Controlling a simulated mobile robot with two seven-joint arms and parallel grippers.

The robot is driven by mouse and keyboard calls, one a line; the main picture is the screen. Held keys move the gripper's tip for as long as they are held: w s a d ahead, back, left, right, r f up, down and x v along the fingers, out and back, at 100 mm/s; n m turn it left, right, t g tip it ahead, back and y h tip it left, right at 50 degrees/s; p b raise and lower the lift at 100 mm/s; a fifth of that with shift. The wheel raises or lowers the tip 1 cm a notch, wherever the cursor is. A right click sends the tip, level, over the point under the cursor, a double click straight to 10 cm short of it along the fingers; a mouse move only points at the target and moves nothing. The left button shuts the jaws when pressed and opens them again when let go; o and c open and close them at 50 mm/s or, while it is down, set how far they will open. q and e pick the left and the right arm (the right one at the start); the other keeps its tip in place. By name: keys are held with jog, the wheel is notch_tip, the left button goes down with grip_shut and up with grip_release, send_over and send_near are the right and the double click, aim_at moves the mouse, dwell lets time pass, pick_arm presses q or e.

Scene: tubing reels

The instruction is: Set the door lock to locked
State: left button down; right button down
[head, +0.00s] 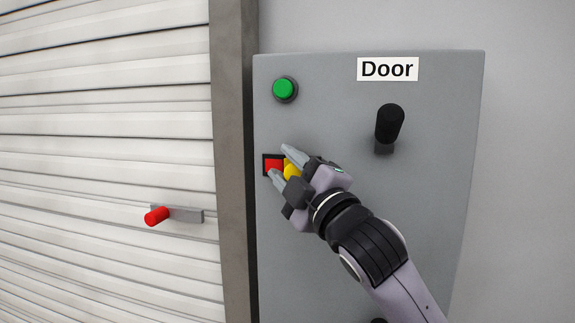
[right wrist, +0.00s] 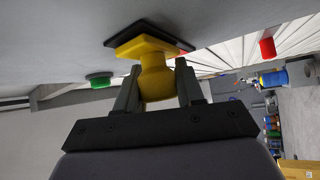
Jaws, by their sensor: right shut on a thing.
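The grey control panel (head: 440,190) has a label reading "Door" (head: 388,69). A yellow knob (head: 291,170) sits on it beside a red square (head: 273,165) in a black frame. The right wrist view shows the yellow knob (right wrist: 157,80) with a squared yellow base on a black plate. My right gripper (head: 279,160) is shut on the knob, with one finger on each side, also seen in the right wrist view (right wrist: 156,92). The fingers and hand hide part of the knob and frame in the head view. My left gripper is not in view.
A green button (head: 284,89) is above the knob, and a black lever (head: 389,125) is at the upper right of the panel. Left is a ribbed shutter door (head: 100,120) with a red handle (head: 157,215) on a grey bar. A grey post (head: 233,150) stands between.

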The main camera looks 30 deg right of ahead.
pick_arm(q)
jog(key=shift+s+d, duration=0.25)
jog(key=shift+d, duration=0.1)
pick_arm(e)
jog(key=shift+s+d, duration=0.15)
jog(key=c, duration=0.8)
grip_release()
jog(key=shift+o, duration=0.2)
jog(key=shift+s+d, duration=0.1)
jog(key=shift+s, duration=0.05)
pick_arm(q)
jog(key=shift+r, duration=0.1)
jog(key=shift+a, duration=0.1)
pick_arm(e)
jog(key=shift+s+f, duration=0.1)
jog(key=shift+s, duration=0.1)
pick_arm(q)
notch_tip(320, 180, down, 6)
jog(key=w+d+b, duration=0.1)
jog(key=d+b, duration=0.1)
jog(key=b, duration=0.8)
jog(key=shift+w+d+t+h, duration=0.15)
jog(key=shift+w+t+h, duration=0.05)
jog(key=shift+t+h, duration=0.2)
pick_arm(e)
jog(key=v, duration=0.6)
jog(key=shift+s, duration=0.25)
